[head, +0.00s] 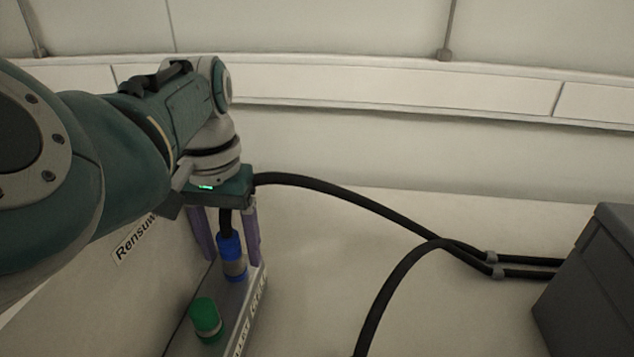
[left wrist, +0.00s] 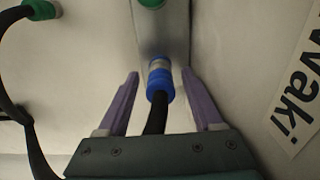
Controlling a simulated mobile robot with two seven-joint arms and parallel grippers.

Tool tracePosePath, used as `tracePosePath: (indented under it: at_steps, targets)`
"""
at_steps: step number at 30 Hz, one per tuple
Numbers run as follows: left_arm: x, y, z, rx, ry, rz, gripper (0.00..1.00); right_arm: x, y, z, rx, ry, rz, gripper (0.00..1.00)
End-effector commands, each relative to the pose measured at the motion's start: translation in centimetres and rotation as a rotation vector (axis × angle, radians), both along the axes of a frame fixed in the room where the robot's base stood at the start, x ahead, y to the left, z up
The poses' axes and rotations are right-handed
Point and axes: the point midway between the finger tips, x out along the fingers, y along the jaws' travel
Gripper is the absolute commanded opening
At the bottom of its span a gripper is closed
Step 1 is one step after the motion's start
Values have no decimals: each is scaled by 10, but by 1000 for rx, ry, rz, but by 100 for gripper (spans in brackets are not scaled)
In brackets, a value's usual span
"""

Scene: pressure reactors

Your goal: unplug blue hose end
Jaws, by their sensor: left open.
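The blue hose end (head: 231,257) sits upright on the grey port block (head: 232,313), its black hose running up under my left gripper. In the left wrist view the blue hose end (left wrist: 159,84) shows joined to a metal fitting on the block (left wrist: 162,33). My left gripper (head: 233,256) points down with its two purple fingers open, one on each side of the blue hose end. In the left wrist view (left wrist: 160,73) gaps show between the fingers and the hose end. My right gripper is not in view.
A green port (head: 205,318) stands on the block in front of the blue one. A loose-looking green hose end (left wrist: 40,9) shows at the left wrist view's upper left. Black hoses (head: 375,203) run right to a grey box (head: 592,280). Pale wall lies behind.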

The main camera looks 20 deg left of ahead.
Motion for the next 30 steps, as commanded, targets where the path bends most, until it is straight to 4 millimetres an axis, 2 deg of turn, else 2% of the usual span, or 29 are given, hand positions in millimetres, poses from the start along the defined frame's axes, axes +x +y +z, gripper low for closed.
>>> tracePosePath:
  at_steps: [3, 21, 30]
  targets:
    - [0, 0, 0, 1, 0, 0, 66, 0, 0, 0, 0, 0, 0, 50]
    - [0, 0, 0, 1, 0, 0, 0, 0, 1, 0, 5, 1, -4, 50]
    - [0, 0, 0, 0, 0, 0, 0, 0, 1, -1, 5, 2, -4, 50]
